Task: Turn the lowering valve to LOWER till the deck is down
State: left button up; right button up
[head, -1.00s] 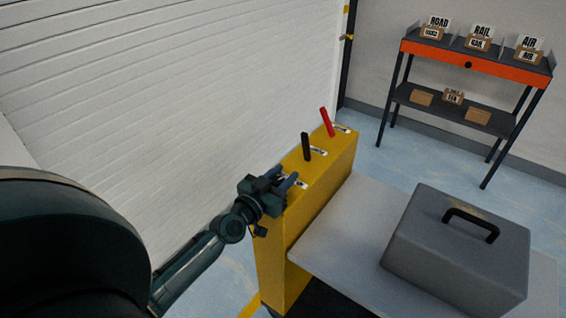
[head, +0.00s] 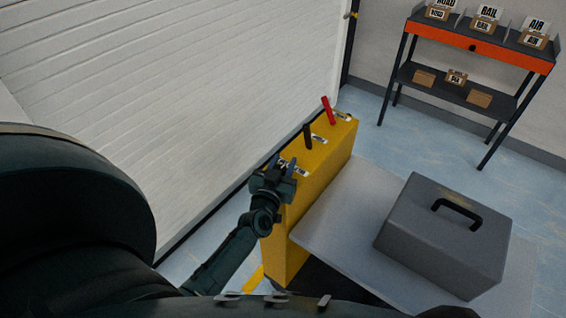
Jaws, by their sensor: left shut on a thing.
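A yellow console (head: 318,190) stands at the centre, with labels along its top. A red lever (head: 327,110) stands at its far end and a black lever (head: 307,136) in the middle. My left gripper (head: 283,164) is at the near end of the top, by the nearest label, its bluish fingers shut on a control there. That control is hidden by the gripper, so its angle and the label's wording cannot be read. The grey deck (head: 325,225) lies right of the console, bearing a grey case (head: 440,235) with a black handle. My right gripper is not in view.
A white slatted door (head: 180,90) fills the left and back. A shelf rack (head: 480,52) with an orange front, small boxes and ROAD, RAIL and AIR signs stands at the back right. Blue floor between rack and deck is clear.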

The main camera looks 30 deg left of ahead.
pick_arm(q)
jog(key=o, duration=1)
jog(key=shift+c, duration=0.2)
jog(key=v, duration=1.3)
